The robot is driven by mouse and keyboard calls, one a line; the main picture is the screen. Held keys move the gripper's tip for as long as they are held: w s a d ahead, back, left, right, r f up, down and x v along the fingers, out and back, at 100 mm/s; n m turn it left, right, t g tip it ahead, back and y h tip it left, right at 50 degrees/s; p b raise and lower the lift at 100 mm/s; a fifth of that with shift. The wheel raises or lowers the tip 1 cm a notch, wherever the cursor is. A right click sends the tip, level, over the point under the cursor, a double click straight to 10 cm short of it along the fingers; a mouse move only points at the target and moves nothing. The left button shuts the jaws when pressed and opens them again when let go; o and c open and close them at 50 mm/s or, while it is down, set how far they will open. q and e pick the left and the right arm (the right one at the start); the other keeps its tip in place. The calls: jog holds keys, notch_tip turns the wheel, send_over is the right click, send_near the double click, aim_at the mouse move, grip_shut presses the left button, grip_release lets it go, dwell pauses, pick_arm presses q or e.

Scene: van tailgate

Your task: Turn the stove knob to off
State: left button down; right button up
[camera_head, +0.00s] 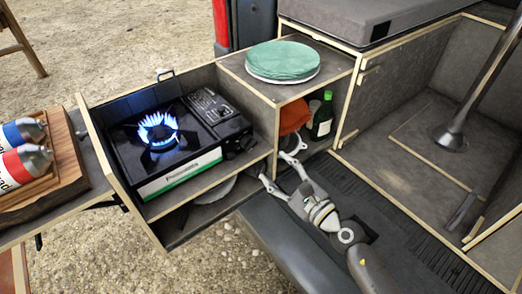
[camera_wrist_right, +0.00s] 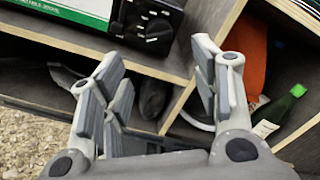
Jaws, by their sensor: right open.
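A black camping stove (camera_head: 207,108) stands in the pulled-out drawer, with a blue flame (camera_head: 157,130) burning on its burner. The stove knob (camera_head: 247,142) is black and sits at the stove's front right corner. In the right wrist view the knob (camera_wrist_right: 158,29) shows near the top centre, with white markings around it. My right gripper (camera_head: 279,167) is open and empty, to the lower right of the knob and apart from it. In the right wrist view its spread fingers (camera_wrist_right: 158,72) lie below the knob. My left gripper is not in view.
The drawer's wooden front rim (camera_head: 205,176) runs below the stove. Right of it, a cabinet holds green plates (camera_head: 283,62) on top and an orange item (camera_head: 293,117) and green bottle (camera_head: 322,117) inside. Gas canisters (camera_head: 22,168) lie on a board at the left.

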aim_at(253, 147)
jog(key=x, duration=0.9)
jog(key=shift+w+a, duration=0.25)
jog(key=shift+a, duration=0.05)
jog(key=shift+c, duration=0.8)
jog(key=c, duration=0.9)
jog(key=shift+o, duration=0.2)
